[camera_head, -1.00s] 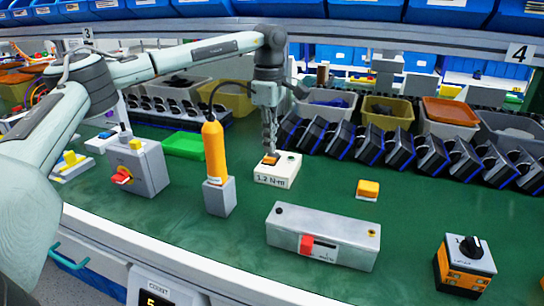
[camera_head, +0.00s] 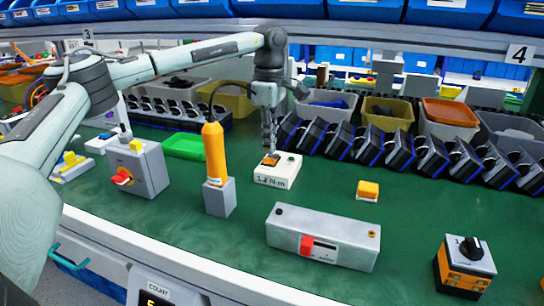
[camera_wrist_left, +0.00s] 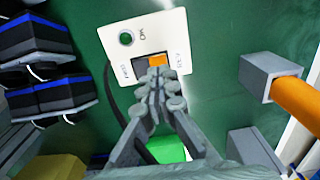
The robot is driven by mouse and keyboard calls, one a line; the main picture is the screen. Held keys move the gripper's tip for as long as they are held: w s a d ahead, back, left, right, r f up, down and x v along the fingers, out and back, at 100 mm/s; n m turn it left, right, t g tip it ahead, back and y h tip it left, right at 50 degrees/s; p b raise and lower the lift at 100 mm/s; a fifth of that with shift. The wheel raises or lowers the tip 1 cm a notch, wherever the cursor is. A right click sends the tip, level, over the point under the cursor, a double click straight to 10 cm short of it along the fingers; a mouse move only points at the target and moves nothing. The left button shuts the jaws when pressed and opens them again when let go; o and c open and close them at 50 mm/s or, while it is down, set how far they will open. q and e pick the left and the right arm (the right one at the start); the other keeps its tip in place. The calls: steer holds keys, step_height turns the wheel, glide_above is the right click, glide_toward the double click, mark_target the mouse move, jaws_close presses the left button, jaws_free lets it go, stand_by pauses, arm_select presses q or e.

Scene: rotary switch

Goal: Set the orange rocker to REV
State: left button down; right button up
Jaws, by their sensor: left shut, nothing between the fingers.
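The orange rocker (camera_head: 271,160) sits on top of a white box (camera_head: 276,178) marked 1.2 N·m, in the middle of the bench. In the left wrist view the rocker (camera_wrist_left: 157,61) lies in a dark slot on the white face (camera_wrist_left: 178,36), with small rotated labels at both ends, too small to read surely. My left gripper (camera_head: 268,149) points down right at the rocker, fingers shut and empty. In the wrist view its fingertips (camera_wrist_left: 157,80) cover part of the rocker. Contact and the rocker's exact tilt cannot be told. My right gripper is out of view.
A round green button (camera_wrist_left: 126,39) is on the same box. An orange-handled tool (camera_head: 214,150) stands in a grey holder left of it. A grey box with a red slider (camera_head: 306,245) lies in front. Black units (camera_head: 370,145) line the back.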

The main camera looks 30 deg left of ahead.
mark_target(270, 159)
arm_select(q)
steer(key=shift+f+b, duration=0.5)
steer(key=shift+f, duration=0.55)
stand_by(0.7)
steer(key=shift+r, duration=0.1)
step_height(270, 159, up, 3)
steer(key=p, duration=0.2)
steer(key=shift+f+p, duration=0.2)
steer(key=shift+p, duration=0.1)
steer(key=shift+r, duration=2.1)
